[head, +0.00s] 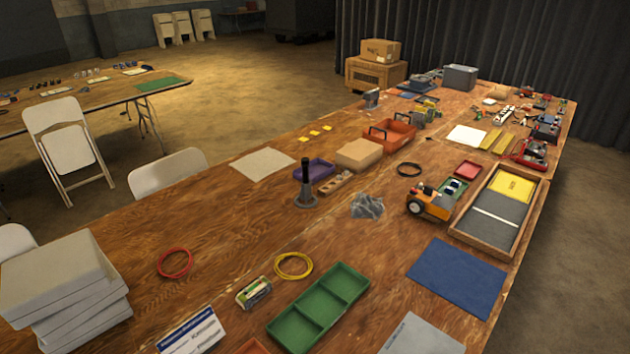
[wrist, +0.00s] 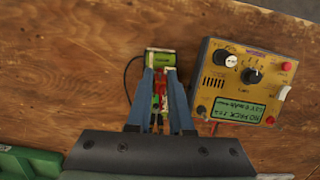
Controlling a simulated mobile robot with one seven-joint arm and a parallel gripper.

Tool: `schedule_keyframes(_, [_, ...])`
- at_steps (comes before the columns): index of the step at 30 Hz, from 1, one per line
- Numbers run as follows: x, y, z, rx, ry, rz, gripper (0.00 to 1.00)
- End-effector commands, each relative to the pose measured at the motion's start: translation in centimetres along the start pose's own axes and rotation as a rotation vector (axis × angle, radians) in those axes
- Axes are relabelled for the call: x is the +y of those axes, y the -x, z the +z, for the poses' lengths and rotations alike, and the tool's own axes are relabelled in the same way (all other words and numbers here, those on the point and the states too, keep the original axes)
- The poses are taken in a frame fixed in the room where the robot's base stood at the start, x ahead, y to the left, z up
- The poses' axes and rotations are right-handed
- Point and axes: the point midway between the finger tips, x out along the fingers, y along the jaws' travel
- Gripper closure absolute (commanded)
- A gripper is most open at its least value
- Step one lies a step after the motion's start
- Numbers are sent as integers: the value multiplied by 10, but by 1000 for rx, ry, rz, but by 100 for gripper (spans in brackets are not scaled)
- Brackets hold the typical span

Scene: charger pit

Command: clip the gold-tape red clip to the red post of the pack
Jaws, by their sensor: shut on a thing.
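In the wrist view my gripper (wrist: 160,74) has its two blue-grey fingers shut on a narrow red clip (wrist: 162,90). Its gold tape cannot be made out clearly. A small green pack (wrist: 160,58) lies just beyond the fingertips, with a dark lead curving from its left side. The clip's tip is close to the pack's near edge; I cannot tell whether they touch. The pack's red post is not clearly visible between the fingers. My gripper is not visible in the head view.
A yellow charger (wrist: 245,88) with knobs, red buttons and a green display stands close right of my gripper. A green tray (wrist: 28,162) is at the lower left. Bare wood lies left of the pack. The head view shows the long, cluttered table (head: 225,215).

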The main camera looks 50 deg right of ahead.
Motion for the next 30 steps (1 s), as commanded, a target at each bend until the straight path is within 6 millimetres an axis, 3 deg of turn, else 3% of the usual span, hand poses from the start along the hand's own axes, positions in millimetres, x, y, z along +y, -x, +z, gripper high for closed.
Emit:
schedule_keyframes(14, [0,-1,0,1,0,0,100])
schedule_keyframes(15, [0,-1,0,1,0,0,79])
schedule_keyframes(21, [0,-1,0,0,0,0,46])
schedule_keyframes(30, [0,-1,0,0,0,0,46])
